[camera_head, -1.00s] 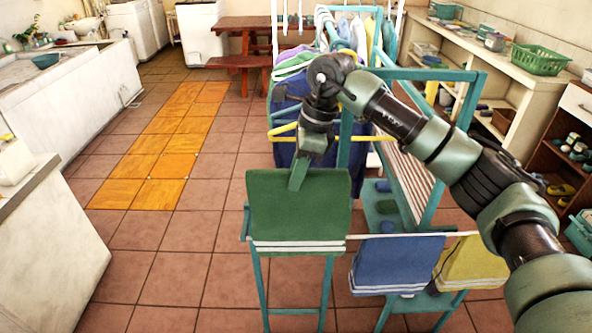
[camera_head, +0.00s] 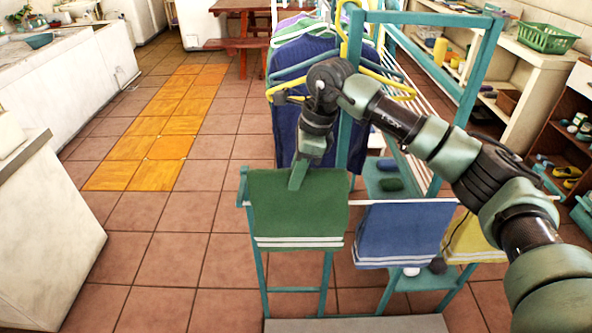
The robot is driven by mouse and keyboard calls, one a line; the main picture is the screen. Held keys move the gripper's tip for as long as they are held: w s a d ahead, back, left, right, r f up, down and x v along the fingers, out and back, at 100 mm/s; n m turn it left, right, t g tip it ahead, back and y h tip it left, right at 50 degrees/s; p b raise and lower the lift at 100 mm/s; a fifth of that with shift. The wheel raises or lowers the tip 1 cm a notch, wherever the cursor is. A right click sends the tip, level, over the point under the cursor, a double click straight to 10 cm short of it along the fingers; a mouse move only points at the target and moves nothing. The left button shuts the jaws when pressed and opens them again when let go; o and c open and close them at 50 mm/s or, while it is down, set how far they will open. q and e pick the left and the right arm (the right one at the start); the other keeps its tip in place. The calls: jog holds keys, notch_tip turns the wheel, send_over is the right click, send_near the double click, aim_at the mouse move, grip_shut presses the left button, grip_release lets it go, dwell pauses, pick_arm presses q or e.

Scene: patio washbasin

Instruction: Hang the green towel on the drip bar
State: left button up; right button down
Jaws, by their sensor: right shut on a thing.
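The green towel (camera_head: 297,208) with white stripes at its lower edge is held spread, hanging down. My right gripper (camera_head: 298,178) is shut on its top edge, near the middle. The white drip bar (camera_head: 352,203) runs across the front of the teal rack. The towel covers the bar's left part, and its top edge shows higher in the picture than the bar. I cannot tell whether the towel touches the bar. A blue towel (camera_head: 403,232) hangs on the bar to the right, with a gap between it and the green one. My left gripper is out of view.
A yellow towel (camera_head: 473,240) hangs farther right, partly behind my arm. Shirts on hangers (camera_head: 300,95) hang behind the green towel. A white counter (camera_head: 45,230) stands at left. The tiled floor (camera_head: 170,235) between is clear.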

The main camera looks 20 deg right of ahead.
aim_at(296, 204)
jog(key=shift+f+b, duration=3.05)
jog(key=shift+f, duration=1.7)
jog(key=c, duration=1.2)
grip_release()
notch_tip(296, 204, up, 9)
jog(key=p, duration=0.5)
